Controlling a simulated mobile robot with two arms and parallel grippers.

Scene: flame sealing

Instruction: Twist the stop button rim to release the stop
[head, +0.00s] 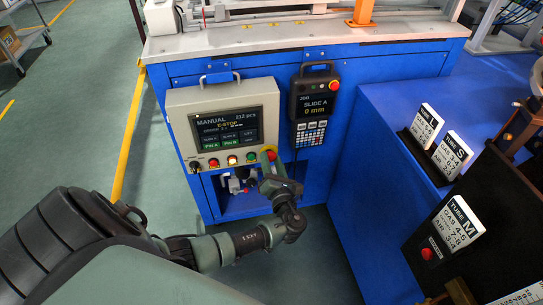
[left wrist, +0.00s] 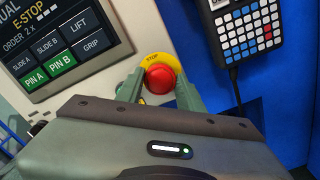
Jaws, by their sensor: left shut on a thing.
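The red stop button (left wrist: 159,79) sits in a yellow ring marked STOP (left wrist: 158,60) at the lower right corner of the control panel. My left gripper (left wrist: 159,92) has one green finger on each side of the red button and is shut on its rim. In the head view the left gripper (head: 268,160) reaches up to the panel's lower right corner and partly hides the stop button (head: 272,154). The panel screen (head: 226,130) reads MANUAL and E-STOP in yellow. My right gripper is out of view.
The beige control panel (head: 181,108) has a row of small knobs and lights left of the stop button. A handheld pendant (head: 313,105) with its own red button hangs to the right. A blue cabinet with label cards (head: 453,155) stands farther right. Green floor lies left.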

